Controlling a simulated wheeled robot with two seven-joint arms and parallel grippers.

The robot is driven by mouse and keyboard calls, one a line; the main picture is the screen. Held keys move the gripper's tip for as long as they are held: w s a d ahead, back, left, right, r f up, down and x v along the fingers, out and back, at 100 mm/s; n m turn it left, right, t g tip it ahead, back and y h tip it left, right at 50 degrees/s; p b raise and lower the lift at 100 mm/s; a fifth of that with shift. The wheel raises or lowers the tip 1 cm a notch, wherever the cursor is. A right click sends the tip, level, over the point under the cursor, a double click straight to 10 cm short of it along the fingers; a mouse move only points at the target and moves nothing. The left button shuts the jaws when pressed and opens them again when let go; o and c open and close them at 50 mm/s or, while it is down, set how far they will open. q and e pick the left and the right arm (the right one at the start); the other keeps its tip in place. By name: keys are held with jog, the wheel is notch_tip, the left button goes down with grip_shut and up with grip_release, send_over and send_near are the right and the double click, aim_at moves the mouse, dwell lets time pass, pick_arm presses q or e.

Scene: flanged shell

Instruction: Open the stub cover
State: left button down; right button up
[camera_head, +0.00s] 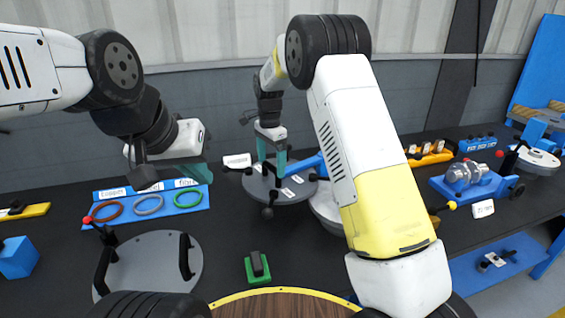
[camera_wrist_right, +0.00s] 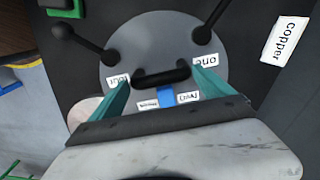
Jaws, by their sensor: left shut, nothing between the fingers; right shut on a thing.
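The stub cover (camera_head: 290,192) looks to be the flat grey disc with paper labels in the middle of the bench. In the right wrist view the cover (camera_wrist_right: 150,40) shows a black bar handle (camera_wrist_right: 160,77) and black ball-ended rods. My right gripper (camera_head: 272,160) points down at the cover, its teal fingers on either side of the handle and shut on it. The fingers show in the right wrist view (camera_wrist_right: 163,95). The cover lies about level; I cannot tell whether a gap is under it. My left gripper (camera_head: 195,172) is shut and empty, above the ring tray.
A blue tray with coloured rings (camera_head: 150,204) lies at left. In front are a grey plate with two black handles (camera_head: 160,265) and a green block (camera_head: 258,268). A blue fixture (camera_head: 470,180) stands at right. My right arm hides part of the pale round body (camera_head: 325,208).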

jog(key=w+a+m, duration=0.1)
jog(key=w, duration=0.1)
jog(key=w+a+m, duration=0.1)
jog(key=w, duration=0.1)
jog(key=w+a+m, duration=0.1)
jog(key=w, duration=0.2)
jog(key=shift+a+m, duration=0.2)
jog(key=shift+m, duration=0.2)
jog(key=shift+w+a+m, duration=0.15)
jog(key=shift+w+m, duration=0.25)
jog(key=shift+w, duration=0.45)
jog(key=o, duration=1.8)
notch_tip(320, 180, up, 8)
